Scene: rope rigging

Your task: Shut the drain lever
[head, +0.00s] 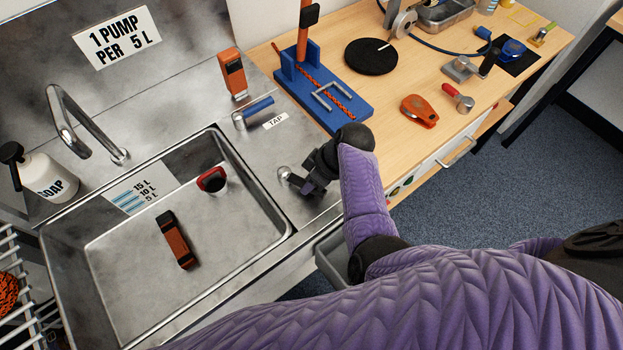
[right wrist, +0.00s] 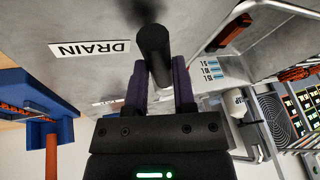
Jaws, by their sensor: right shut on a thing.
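The drain lever shows as a metal knob (head: 284,173) on the steel counter at the right rim of the sink. In the right wrist view its dark cylindrical handle (right wrist: 154,50) lies between my fingers, beside the upside-down DRAIN label (right wrist: 90,48). My right gripper (head: 303,185) is shut on this handle; its fingers also show in the right wrist view (right wrist: 160,88). In the head view the gripper hides most of the handle and the label. My left gripper is not in view.
The sink basin (head: 110,285) holds an orange-and-black block (head: 175,240) and a red-and-black piece (head: 212,179). A blue tap lever (head: 252,112) stands behind the drain lever. A blue rope stand (head: 345,115) is close on the right. A soap bottle (head: 45,178) stands far left.

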